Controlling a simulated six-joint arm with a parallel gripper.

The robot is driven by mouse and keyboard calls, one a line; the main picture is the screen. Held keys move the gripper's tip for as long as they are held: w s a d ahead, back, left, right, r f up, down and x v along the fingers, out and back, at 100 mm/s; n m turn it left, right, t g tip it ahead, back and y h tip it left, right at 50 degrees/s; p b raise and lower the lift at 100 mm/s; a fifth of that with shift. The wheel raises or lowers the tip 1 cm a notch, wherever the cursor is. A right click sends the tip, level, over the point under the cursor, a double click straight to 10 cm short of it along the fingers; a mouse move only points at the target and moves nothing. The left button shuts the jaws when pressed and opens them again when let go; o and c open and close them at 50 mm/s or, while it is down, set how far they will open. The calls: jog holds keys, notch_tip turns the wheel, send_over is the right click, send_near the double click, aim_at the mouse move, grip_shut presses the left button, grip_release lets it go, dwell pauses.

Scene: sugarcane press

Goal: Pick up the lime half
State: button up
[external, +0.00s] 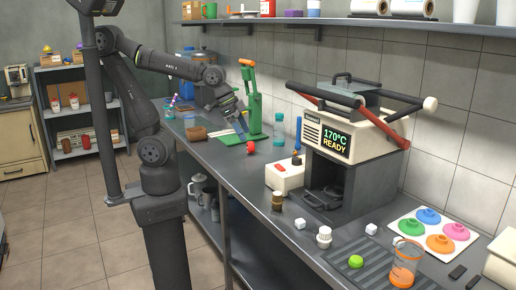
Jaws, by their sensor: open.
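A bright green rounded piece (355,261), which looks like the lime half, sits on the dark ridged mat (335,258) at the front right of the counter. My gripper (240,127) is far from it, up the counter to the left, beside a green press stand (254,108) with an orange handle. My gripper is open and appears empty, pointing down. The fingertips are small here, and I cannot tell whether they touch anything.
An orange-based clear cup (404,264) stands right of the green piece. A white board with coloured discs (428,220) lies behind it. A large heat press (345,135), a white block (286,175) and a red ball (251,147) stand between.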

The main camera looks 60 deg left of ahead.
jog(key=w+d+m, duration=0.2)
jog(key=w+d, duration=0.3)
jog(key=d, duration=0.5)
jog(key=m+g+h, duration=0.1)
jog(key=m+g, duration=0.1)
jog(key=m, duration=0.2)
send_over(356, 257)
jog(key=s+a, duration=0.1)
jog(key=a, duration=0.2)
notch_tip(356, 257, down, 20)
jog(key=shift+f, duration=0.15)
jog(key=shift+d+x, duration=0.2)
jog(key=shift+x, duration=2.95)
jog(key=shift+s, duration=0.15)
jog(key=c, duration=1.1)
